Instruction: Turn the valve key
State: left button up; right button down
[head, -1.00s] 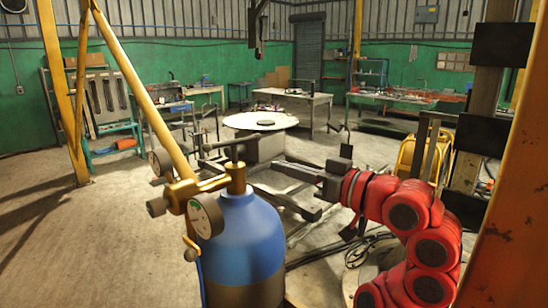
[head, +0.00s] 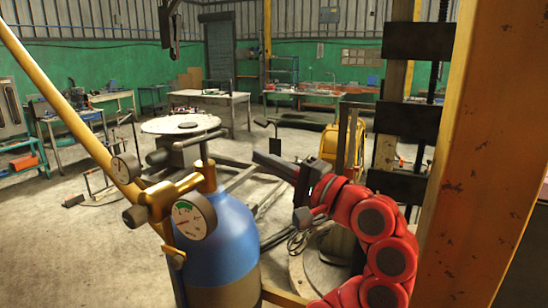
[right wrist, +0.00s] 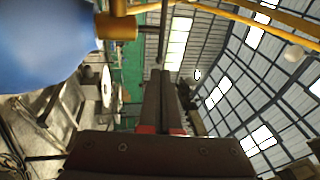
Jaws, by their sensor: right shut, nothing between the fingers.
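In the right wrist view my fingers (right wrist: 164,90) point up the picture. The blue cylinder (right wrist: 40,40) and brass valve (right wrist: 117,27) are at upper left, the key's dark stem (right wrist: 145,30) beside the valve. My left gripper is not in view.
Pressure gauges (head: 193,216) sit on the valve's near side. A yellow post (head: 490,150) stands close at right. A sloping yellow bar (head: 70,110) runs behind the valve. A round table (head: 180,124) stands behind the cylinder. Open floor lies to the left.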

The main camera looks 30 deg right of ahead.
aim_at(220, 135)
jog(key=p+x, duration=0.3)
jog(key=x, duration=0.6)
jog(key=shift+r, duration=0.1)
jog(key=shift+w+a, duration=0.2)
jog(key=shift+w+a+r+p, duration=0.1)
jog(key=shift+w+r+p, duration=0.15)
jog(key=shift+w, duration=0.35)
jog(key=shift+w+f, duration=0.15)
jog(key=shift+w, duration=0.05)
jog(key=shift+f, duration=0.1)
